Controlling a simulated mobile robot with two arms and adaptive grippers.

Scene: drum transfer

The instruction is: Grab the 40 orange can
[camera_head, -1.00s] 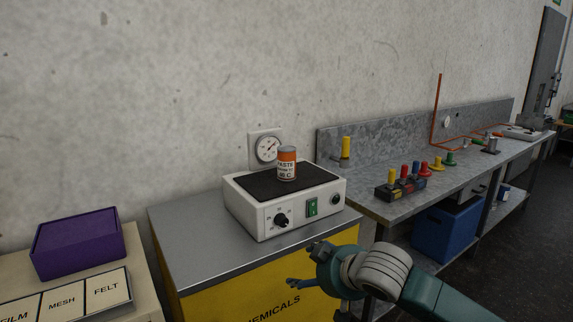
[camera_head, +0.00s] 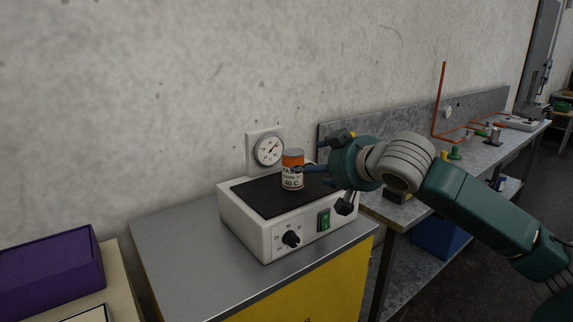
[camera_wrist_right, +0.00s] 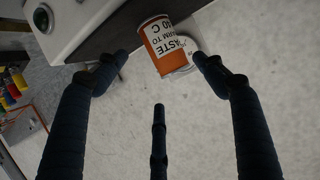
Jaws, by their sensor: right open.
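The orange can (camera_head: 292,170) with a white label reading "40 C" stands upright on the dark top of the white heater box (camera_head: 240,222). My right gripper (camera_head: 306,172) is at the can's right side in the head view, with a blue finger overlapping the can's edge. In the right wrist view the can (camera_wrist_right: 163,45) shows beyond and between the spread dark fingers of the right gripper (camera_wrist_right: 160,62). The gripper is open, and I cannot tell whether a finger touches the can. My left gripper is not in view.
A round gauge (camera_head: 269,150) is on the wall behind the heater. The heater stands on a metal-topped yellow cabinet (camera_head: 170,262). A purple box (camera_head: 45,278) is at the left. A grey workbench (camera_head: 480,155) runs to the right.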

